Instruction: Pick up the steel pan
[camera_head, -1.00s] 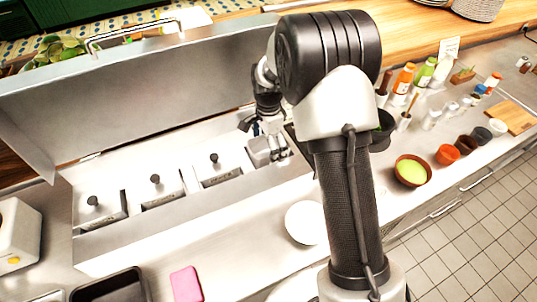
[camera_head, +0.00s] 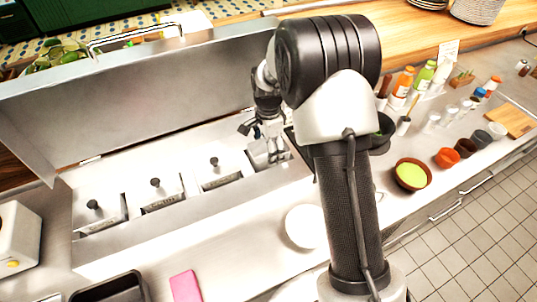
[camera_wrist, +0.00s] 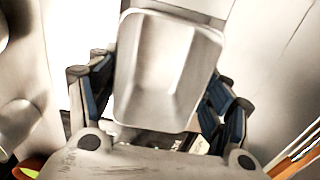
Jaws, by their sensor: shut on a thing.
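The steel pan (camera_wrist: 165,75) is a small, deep, rectangular metal pan with a rounded rim. In the wrist view its open inside faces the camera, between my gripper's two blue-padded fingers. My gripper (camera_head: 271,142) is shut on it. In the head view my gripper points down at the right end of the row of lidded wells in the steel counter unit (camera_head: 200,205). The pan (camera_head: 264,158) shows there only in part, below the fingers. I cannot tell whether it is clear of the well.
Several black-knobbed lids (camera_head: 155,190) stand left of my gripper. A raised steel cover (camera_head: 130,100) rises behind. A white bowl (camera_head: 304,226), a pink block (camera_head: 185,286) and a black tray (camera_head: 110,289) lie in front. Bowls, cups and bottles (camera_head: 402,82) crowd the right.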

